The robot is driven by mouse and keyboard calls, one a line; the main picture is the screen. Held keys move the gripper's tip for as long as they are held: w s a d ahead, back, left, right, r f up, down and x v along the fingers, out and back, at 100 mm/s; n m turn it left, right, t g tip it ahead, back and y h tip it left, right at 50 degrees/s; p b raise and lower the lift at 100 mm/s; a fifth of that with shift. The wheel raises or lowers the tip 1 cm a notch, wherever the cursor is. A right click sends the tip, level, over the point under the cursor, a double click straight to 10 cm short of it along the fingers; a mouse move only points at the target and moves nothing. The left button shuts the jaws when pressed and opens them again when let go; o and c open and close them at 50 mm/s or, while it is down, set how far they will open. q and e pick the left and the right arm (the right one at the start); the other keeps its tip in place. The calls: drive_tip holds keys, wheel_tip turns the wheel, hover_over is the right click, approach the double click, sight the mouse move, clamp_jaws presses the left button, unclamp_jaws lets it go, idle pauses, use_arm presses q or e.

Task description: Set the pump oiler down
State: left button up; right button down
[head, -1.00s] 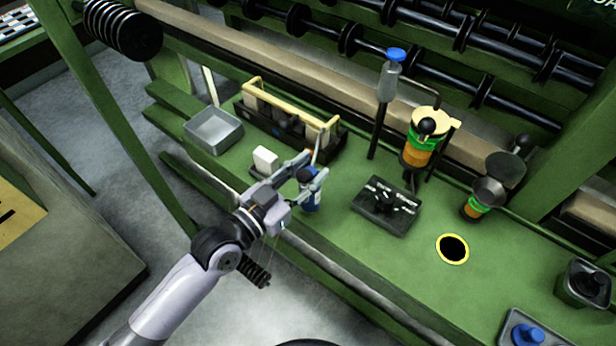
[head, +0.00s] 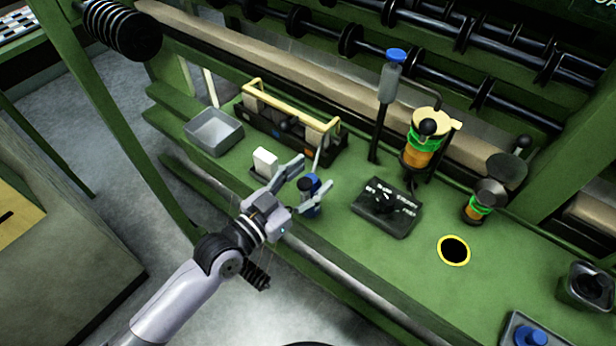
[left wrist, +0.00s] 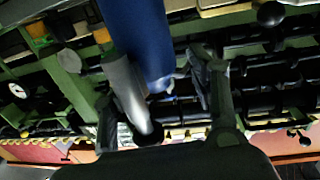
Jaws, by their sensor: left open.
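The pump oiler (head: 310,197) is a small blue can with a dark top and a thin pale spout. It stands upright on the green bench, near its front edge. My left gripper (head: 314,178) is open, with its fingers apart on either side of the oiler; I cannot tell whether they touch it. In the left wrist view the blue body of the oiler (left wrist: 140,40) shows large between the open fingers (left wrist: 155,95). My right gripper is not in view.
Behind the oiler is a black caddy (head: 290,130) with a yellow handle. A white block (head: 264,162) and a grey tray (head: 214,131) are to the left.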

use_arm(q)
drive_tip(key=shift+r, duration=0.2)
drive_tip(key=b+v, duration=0.1)
drive_tip(key=v, duration=1.1)
